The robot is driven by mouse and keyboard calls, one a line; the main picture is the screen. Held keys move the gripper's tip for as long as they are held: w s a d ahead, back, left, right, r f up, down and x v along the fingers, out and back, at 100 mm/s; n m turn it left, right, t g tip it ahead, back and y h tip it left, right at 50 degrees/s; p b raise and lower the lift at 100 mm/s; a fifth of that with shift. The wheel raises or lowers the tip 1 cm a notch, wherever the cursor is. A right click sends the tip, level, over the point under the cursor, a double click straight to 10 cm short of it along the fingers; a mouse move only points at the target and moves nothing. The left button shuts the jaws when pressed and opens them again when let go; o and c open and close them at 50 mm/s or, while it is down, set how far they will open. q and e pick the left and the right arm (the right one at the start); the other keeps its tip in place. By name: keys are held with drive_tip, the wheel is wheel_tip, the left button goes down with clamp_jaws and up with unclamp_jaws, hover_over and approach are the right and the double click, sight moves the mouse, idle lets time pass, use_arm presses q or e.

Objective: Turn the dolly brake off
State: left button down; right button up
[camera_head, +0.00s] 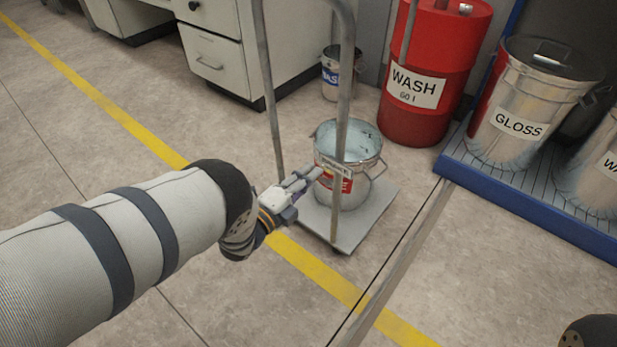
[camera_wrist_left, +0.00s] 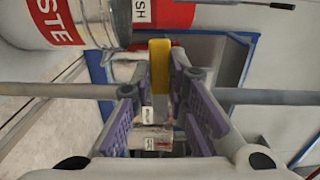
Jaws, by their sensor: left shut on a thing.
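The dolly (camera_head: 350,243) is a grey flat platform on the floor with a tall grey tube handle (camera_head: 345,100). My left gripper (camera_head: 305,182) is low beside the handle, in front of the bucket. In the left wrist view a short yellow piece (camera_wrist_left: 159,65), which looks like the brake lever, stands between the purple-padded fingertips (camera_wrist_left: 158,85). The gripper is shut on it. The lever is hidden in the head view, and its brake position cannot be told. My right gripper is not in view.
An open metal bucket (camera_head: 354,145) with a red label stands on the dolly. A red WASH drum (camera_head: 440,50) is behind it. A blue-edged pallet (camera_head: 530,207) with a GLOSS pail (camera_head: 500,130) is at right. Cabinets (camera_head: 222,65) stand behind. The left floor is clear.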

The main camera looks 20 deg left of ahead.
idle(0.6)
use_arm(q)
drive_tip(key=c, duration=1.6)
unclamp_jaws()
drive_tip(key=shift+o, duration=0.2)
drive_tip(key=v, duration=1.2)
drive_tip(key=shift+r, duration=0.1)
